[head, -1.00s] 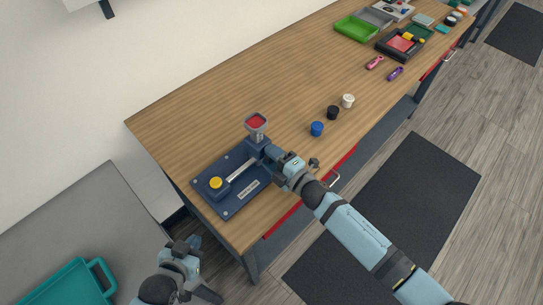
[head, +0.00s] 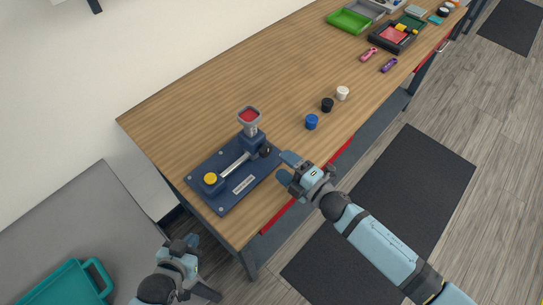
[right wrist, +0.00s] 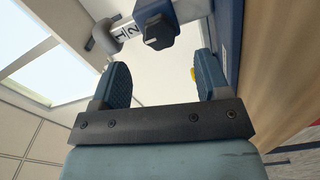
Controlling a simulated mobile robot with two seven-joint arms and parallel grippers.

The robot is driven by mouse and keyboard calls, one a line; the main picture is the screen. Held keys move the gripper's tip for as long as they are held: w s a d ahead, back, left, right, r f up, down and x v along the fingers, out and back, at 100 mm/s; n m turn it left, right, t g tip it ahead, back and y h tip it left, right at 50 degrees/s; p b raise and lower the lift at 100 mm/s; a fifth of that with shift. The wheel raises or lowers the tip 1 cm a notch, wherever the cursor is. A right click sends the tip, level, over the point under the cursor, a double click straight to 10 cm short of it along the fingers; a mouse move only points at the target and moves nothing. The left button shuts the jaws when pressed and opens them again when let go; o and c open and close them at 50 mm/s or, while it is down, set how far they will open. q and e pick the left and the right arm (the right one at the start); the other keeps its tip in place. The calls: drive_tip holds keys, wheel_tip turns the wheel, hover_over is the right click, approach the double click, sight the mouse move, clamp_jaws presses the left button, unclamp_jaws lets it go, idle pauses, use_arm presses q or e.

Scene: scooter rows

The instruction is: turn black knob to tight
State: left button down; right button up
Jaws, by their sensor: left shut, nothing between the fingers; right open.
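The black knob (head: 264,150) sits on the side of the blue post (head: 250,142) of a blue fixture on the bench. My left gripper (head: 193,241) is shut and empty, low at the left off the bench. I cannot read the knob's setting.
Blue (head: 311,122), black (head: 327,105) and white (head: 342,93) caps stand nearby. Trays lie at the far end.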

drive_tip(key=b+v, duration=0.1)
drive_tip(key=v, duration=0.5)
drive_tip(key=shift+s+d, duration=0.2)
drive_tip(key=shift+s, duration=0.05)
